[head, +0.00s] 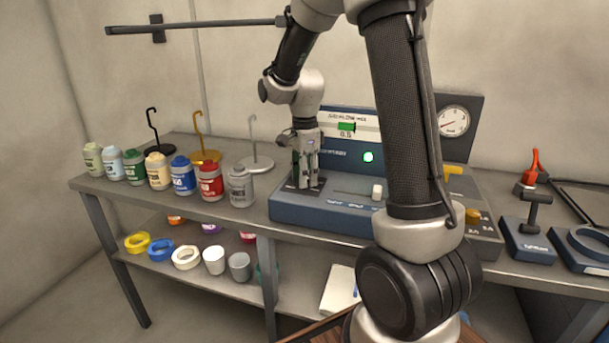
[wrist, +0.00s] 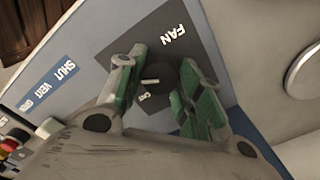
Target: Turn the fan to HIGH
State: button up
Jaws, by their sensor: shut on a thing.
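The fan knob (wrist: 156,76) is a small dark round knob on a dark square plate marked FAN (wrist: 174,36), in the wrist view. My gripper (wrist: 162,62) has its green-padded fingers on both sides of the knob and is shut on it. Any LOW or HIGH mark is hidden by the fingers. In the head view my gripper (head: 305,182) points down onto the left end of the blue console (head: 330,215), and it hides the knob there.
Paint bottles (head: 184,177) stand to the left, with a grey one (head: 240,187) closest to my gripper. Stands (head: 254,145) rise behind.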

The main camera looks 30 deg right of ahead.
jog(key=shift+m, duration=0.4)
jog(key=o, duration=1.1)
jog(key=shift+c, duration=0.2)
jog(key=shift+r, duration=0.1)
notch_tip(320, 180, up, 12)
